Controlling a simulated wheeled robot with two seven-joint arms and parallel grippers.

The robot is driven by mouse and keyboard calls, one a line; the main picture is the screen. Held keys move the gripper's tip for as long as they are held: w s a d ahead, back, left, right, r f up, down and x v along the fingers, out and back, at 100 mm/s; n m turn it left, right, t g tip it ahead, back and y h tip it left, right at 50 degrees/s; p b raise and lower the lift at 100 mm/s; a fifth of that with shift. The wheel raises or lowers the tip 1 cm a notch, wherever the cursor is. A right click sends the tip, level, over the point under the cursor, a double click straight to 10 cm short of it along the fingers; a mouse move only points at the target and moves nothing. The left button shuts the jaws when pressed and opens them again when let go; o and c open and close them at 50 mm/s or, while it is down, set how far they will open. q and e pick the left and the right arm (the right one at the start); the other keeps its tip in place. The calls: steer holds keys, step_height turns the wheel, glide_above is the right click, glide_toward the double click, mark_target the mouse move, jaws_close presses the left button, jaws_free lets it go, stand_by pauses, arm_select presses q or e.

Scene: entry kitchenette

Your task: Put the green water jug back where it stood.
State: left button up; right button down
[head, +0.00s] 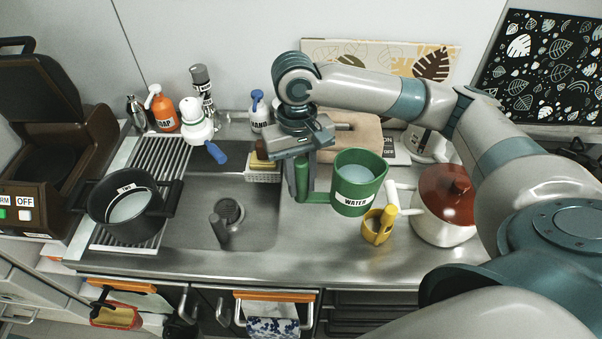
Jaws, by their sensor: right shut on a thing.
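The green water jug (359,186) has a white "WATER" label and pale liquid inside. It is upright, with its handle on the left side. My right gripper (304,178) comes down from above and is shut on that handle. The jug is over the steel counter (300,263), just right of the sink; I cannot tell whether its base touches the counter. My left gripper is not in view.
A small yellow pot (377,229) stands close in front of the jug. A white pot with a red lid (445,199) is to its right. The sink (206,197) is to the left, with a black pot (127,210) on the drainer beyond. Bare counter lies in front.

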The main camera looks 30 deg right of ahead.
steer(key=w+d+f+p, duration=0.2)
steer(key=w+f, duration=0.4)
steer(key=w, duration=0.4)
steer(key=shift+d, duration=0.5)
steer(key=shift+f, duration=0.15)
steer(key=shift+s+f+p, duration=0.1)
steer(key=shift+f+p, duration=0.2)
steer(key=shift+p, duration=0.15)
steer(key=shift+f+p, duration=0.45)
steer(key=shift+f, duration=1.15)
steer(key=c, duration=1.8)
jaws_free()
steer(key=shift+f, duration=0.15)
steer(key=o, duration=0.3)
